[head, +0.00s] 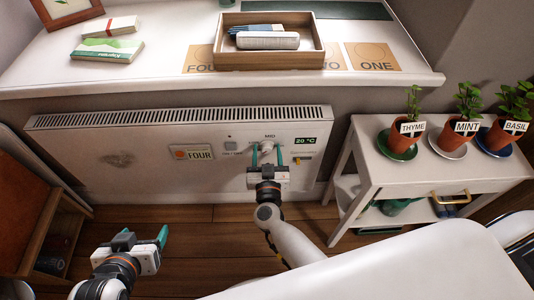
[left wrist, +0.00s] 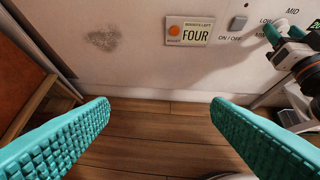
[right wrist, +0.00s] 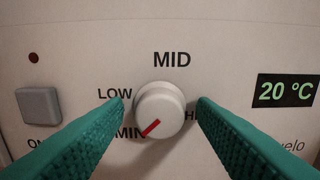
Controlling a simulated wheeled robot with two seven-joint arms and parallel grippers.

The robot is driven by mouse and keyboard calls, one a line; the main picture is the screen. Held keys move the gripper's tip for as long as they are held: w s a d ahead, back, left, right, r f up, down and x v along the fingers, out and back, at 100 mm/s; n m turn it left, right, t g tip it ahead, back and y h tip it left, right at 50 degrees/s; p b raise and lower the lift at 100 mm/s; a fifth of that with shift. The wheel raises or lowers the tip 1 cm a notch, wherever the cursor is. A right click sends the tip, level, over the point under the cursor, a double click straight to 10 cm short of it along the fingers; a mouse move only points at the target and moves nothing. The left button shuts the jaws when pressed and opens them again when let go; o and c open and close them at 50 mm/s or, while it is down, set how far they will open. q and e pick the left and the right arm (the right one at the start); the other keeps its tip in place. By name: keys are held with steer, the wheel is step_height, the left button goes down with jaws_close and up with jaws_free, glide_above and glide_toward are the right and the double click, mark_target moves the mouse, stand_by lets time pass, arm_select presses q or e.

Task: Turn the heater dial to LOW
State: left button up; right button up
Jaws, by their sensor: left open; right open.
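The heater (head: 110,135) is a white wall panel below the windowsill. Its round white dial (right wrist: 165,108) shows in the right wrist view, with a red pointer line toward the lower left, at the MIN label. The LOW label (right wrist: 114,94) is at the dial's upper left, MID above it, and HI on the right is partly hidden. My right gripper (head: 267,158) is open at the dial, with one teal finger on each side; whether they touch it I cannot tell. My left gripper (head: 145,239) is open and empty, low in front of the heater's left part.
An on/off button (right wrist: 39,105) and a 20 °C display (right wrist: 285,91) flank the dial. A FOUR counter plate (left wrist: 189,32) is further left. A white side table (head: 365,165) with potted herbs stands right; a wooden cabinet (head: 45,215) stands left. The sill bears a wooden tray (head: 270,61).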

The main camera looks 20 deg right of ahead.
steer(key=c, duration=0.8)
arm_select(q)
steer(key=shift+s, duration=0.1)
